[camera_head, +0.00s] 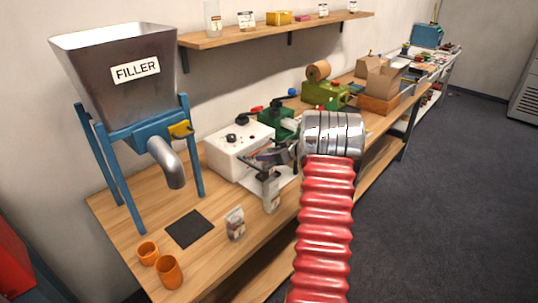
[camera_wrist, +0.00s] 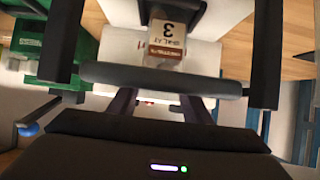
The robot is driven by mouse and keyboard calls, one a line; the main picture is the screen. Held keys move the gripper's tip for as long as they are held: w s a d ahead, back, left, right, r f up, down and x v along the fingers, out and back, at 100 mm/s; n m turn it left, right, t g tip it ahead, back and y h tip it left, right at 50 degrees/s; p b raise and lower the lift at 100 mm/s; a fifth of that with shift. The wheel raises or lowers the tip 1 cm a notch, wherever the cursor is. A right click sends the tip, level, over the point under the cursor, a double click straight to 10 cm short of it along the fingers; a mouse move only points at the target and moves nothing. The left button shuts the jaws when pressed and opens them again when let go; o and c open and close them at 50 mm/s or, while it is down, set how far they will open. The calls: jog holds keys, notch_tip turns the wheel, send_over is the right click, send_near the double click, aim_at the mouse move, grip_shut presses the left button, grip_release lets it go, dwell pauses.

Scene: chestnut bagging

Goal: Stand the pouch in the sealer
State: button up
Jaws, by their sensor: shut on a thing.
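The pouch (camera_head: 271,193), pale and clear with a label, hangs upright below my gripper (camera_head: 270,170). The gripper is shut on its upper part. In the wrist view the same pouch (camera_wrist: 167,42) shows a label and a large "3", ahead of my dark gripper parts. The sealer (camera_head: 238,148) is a white box with black knobs on the bench. The pouch is at its front right side in the head view. Whether the pouch's base touches the sealer cannot be told. My arm hides part of the area to the right.
A second filled pouch (camera_head: 235,223) stands on the bench beside a black mat (camera_head: 190,229). Two orange cups (camera_head: 168,272) are at the front left. The filler (camera_head: 125,85) stands behind them. Green machines (camera_head: 276,126) are beyond the sealer.

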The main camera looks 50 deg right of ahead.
jog(key=shift+f, duration=0.2)
jog(key=o, duration=1.4)
jog(key=shift+f, duration=0.15)
jog(key=shift+r, duration=0.25)
jog(key=v, duration=1.2)
jog(key=shift+r, duration=0.1)
